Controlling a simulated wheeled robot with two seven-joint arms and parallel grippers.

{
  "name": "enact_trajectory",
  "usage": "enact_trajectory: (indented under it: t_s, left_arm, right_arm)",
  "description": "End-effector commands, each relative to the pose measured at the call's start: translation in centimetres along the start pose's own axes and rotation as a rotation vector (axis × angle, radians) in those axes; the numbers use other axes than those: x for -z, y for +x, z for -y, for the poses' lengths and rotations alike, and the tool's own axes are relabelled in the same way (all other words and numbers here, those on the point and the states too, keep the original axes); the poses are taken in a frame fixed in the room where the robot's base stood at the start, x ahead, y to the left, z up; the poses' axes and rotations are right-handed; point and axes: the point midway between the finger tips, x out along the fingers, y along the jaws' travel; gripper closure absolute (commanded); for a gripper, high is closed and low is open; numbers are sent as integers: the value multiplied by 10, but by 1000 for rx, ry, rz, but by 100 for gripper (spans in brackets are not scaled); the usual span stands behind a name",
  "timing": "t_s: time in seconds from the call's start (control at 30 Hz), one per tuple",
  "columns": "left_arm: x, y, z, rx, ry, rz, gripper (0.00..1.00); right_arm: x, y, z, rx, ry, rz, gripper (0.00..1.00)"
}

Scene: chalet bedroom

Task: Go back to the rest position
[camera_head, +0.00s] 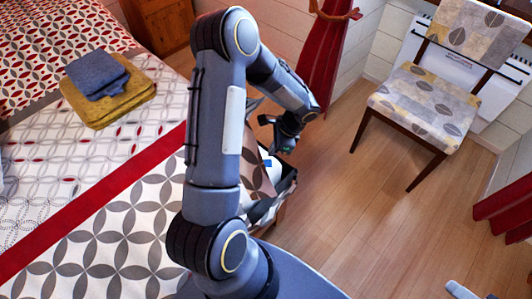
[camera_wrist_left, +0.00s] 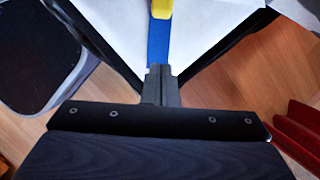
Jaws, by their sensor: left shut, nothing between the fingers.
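My left arm comes in from the left and bends over the foot of the bed. Its gripper (camera_head: 280,145) is small and partly blocked by the arm in the head view. In the left wrist view its two fingers (camera_wrist_left: 160,76) are pressed together with nothing between them. They point at a dark-edged open box (camera_head: 290,183) with a white inside. A blue strip (camera_wrist_left: 158,42) with a yellow end (camera_wrist_left: 162,8) lies in line beyond the fingertips. I cannot tell whether the fingers touch it. My right gripper is not in view.
The bed (camera_head: 95,240) fills the left, with folded blue (camera_head: 97,75) and mustard (camera_head: 112,104) cloths on it. A patterned chair (camera_head: 425,100) stands at the upper right. A red curtain (camera_head: 325,50) hangs behind the arm. The wooden floor (camera_head: 370,225) between box and chair is clear.

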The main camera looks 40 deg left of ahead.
Motion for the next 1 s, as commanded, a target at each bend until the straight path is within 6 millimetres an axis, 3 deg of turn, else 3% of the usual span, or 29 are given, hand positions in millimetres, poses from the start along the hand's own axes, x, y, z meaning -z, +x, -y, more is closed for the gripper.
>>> enact_trajectory:
  t_s: [0.1, 0.3, 0.73, 0.87, 1.0]
  left_arm:
    - [0, -29, 1, 4, 0, -3, 100]
    - [0, -56, 0, 1, 1, -2, 100]
    - [-5, -74, -2, 1, -18, -14, 100]
    - [-29, -117, -12, 0, -116, -83, 100]
    - [-70, -183, -44, -20, -301, -223, 100]
  right_arm:
    - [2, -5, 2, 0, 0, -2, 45]
    - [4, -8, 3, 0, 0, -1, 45]
    - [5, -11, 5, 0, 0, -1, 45]
    - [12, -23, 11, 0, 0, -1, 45]
    - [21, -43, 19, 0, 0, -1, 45]
